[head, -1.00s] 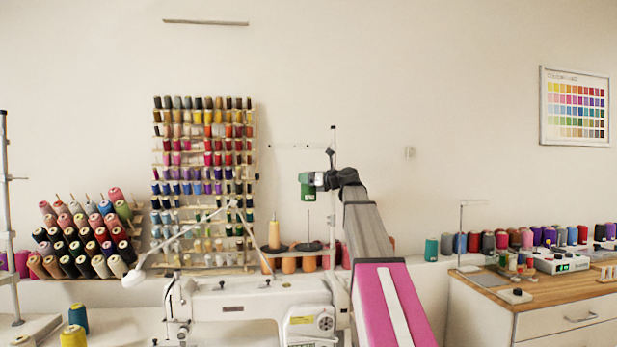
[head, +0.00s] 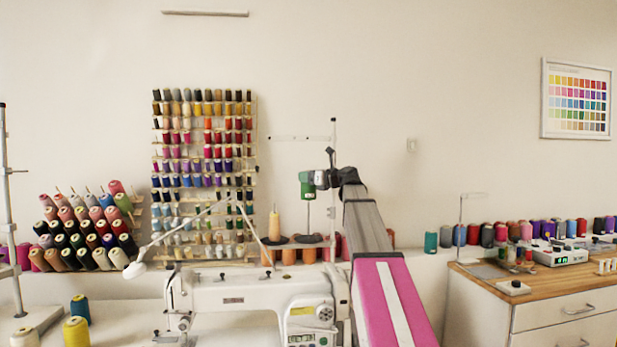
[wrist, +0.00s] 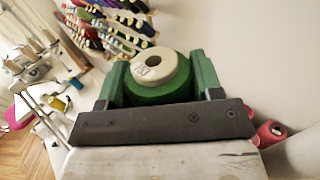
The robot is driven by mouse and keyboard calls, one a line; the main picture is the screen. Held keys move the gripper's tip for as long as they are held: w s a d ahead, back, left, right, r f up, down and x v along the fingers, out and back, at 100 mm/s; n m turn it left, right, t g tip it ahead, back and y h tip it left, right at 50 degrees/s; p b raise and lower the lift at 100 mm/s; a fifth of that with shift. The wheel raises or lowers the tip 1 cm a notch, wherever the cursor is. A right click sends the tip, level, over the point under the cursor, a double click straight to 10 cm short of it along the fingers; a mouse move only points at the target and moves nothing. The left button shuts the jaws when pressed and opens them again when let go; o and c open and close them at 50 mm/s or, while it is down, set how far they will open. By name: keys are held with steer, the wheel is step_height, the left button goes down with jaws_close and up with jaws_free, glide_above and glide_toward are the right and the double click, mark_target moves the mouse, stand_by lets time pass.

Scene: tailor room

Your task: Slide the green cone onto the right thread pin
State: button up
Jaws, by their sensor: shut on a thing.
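The green cone (head: 307,184) is held upright in my gripper (wrist: 160,80), above the sewing machine in the head view. In the wrist view the green cone (wrist: 160,92) shows its pale top with a dark hole, between the two fingers. The right thread pin (head: 308,216) is a thin upright rod on a dark round disc (head: 308,239), directly below the cone in the head view. The pin's top meets the cone's underside in the picture; I cannot tell whether it is inside. The left pin bears a peach cone (head: 274,228).
A thin thread-guide stand (head: 333,215) rises just right of the pin. The white sewing machine (head: 255,292) stands in front. A rack of coloured spools (head: 205,180) is on the wall to the left. Orange spools (head: 288,257) stand behind the pins.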

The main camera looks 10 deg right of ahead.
steer(key=shift+f, duration=1.15)
steer(key=shift+f, duration=4.1)
steer(key=shift+f, duration=0.35)
steer(key=shift+f, duration=1.85)
steer(key=o, duration=1.1)
steer(key=shift+s, duration=0.1)
